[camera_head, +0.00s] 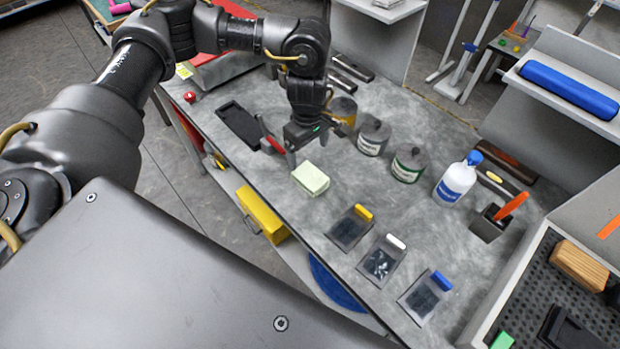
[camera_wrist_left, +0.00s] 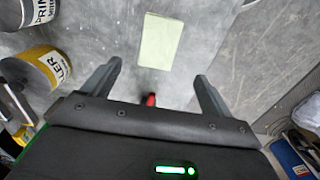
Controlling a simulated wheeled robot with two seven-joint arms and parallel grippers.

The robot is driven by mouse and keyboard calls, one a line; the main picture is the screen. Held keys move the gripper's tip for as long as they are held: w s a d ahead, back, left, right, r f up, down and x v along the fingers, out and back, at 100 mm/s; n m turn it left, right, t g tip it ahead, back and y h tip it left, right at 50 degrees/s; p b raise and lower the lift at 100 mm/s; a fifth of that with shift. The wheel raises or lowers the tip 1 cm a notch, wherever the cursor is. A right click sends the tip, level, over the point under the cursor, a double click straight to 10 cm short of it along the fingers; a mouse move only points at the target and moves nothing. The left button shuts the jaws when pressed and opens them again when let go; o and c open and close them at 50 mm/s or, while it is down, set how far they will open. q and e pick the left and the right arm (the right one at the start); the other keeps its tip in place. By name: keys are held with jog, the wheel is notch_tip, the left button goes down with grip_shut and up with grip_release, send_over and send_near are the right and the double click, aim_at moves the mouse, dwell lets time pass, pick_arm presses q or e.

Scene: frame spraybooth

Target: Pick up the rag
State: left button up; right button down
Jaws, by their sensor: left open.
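The rag (camera_head: 311,179) is a pale yellow-green folded block lying on the grey worktop near its front edge. It also shows in the left wrist view (camera_wrist_left: 161,42), ahead of and between the fingers. My left gripper (camera_head: 300,152) hangs above the worktop just behind the rag, apart from it. In the left wrist view the two fingers (camera_wrist_left: 157,72) are spread wide with nothing between them. My right gripper is in neither view.
Several cans stand beside the gripper, including a green-labelled one (camera_head: 408,163). A white bottle with a blue cap (camera_head: 458,178) stands further right. A black tray (camera_head: 240,124) and a red-handled tool (camera_head: 267,132) lie left. Small trays with coloured tabs (camera_head: 382,260) line the front right.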

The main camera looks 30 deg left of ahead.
pick_arm(q)
jog(key=p, duration=0.2)
send_over(310, 176)
jog(key=f, duration=0.4)
jog(key=shift+a+f, duration=0.3)
jog(key=shift+f, duration=0.5)
jog(key=f+p, duration=0.3)
jog(key=f, duration=0.1)
jog(key=shift+d, duration=0.2)
jog(key=shift+f, duration=0.55)
jog(key=c, duration=1.1)
jog(key=shift+o, duration=0.2)
